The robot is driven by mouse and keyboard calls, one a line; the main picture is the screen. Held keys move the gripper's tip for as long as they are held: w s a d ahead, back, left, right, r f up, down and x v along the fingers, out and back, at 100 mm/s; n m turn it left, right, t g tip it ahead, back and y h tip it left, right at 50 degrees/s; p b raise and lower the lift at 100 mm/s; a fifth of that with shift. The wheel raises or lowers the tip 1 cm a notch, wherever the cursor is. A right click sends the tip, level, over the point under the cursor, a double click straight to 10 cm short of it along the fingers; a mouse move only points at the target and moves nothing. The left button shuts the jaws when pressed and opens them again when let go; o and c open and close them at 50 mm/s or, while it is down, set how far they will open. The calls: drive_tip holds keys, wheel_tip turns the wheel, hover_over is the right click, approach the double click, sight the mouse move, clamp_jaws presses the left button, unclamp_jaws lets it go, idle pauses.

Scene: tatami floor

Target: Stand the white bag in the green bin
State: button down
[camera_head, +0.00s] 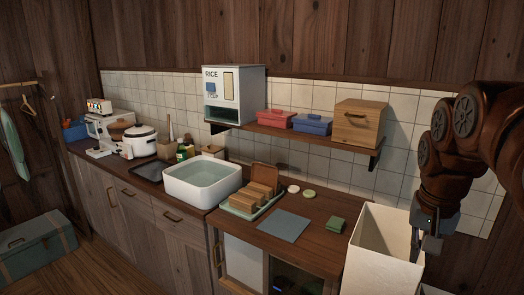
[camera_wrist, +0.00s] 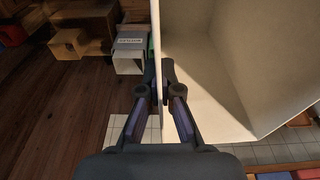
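The white bag (camera_head: 378,245) is a tall, cream, open-topped bag at the right end of the counter in the head view. In the wrist view its inside (camera_wrist: 205,75) fills the right half. My gripper (camera_head: 424,240) is at the bag's right rim. In the wrist view my gripper (camera_wrist: 160,98) has one finger on each side of the bag's thin wall, pinching it. The bag's base is cut off, so I cannot tell what it rests on. A narrow green strip (camera_wrist: 151,48) shows beside the bag wall, perhaps the green bin, mostly hidden.
A labelled grey-white box (camera_wrist: 130,50) and a wooden box (camera_wrist: 75,44) stand on the wooden floor. A shelf (camera_head: 290,135) hangs above.

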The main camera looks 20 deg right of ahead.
drive_tip(key=w+a+f+n+y, duration=0.1)
drive_tip(key=w+a+f+n, duration=0.9)
drive_tip(key=w+a+f, duration=1.6)
drive_tip(key=w+a, duration=0.1)
drive_tip(key=w, duration=0.2)
drive_tip(key=shift+w+t, duration=0.2)
drive_tip(key=shift+t, duration=0.2)
drive_tip(key=shift+f, duration=0.15)
wheel_tip(320, 180, up, 6)
drive_tip(key=p, duration=0.6)
drive_tip(key=shift+d, duration=0.2)
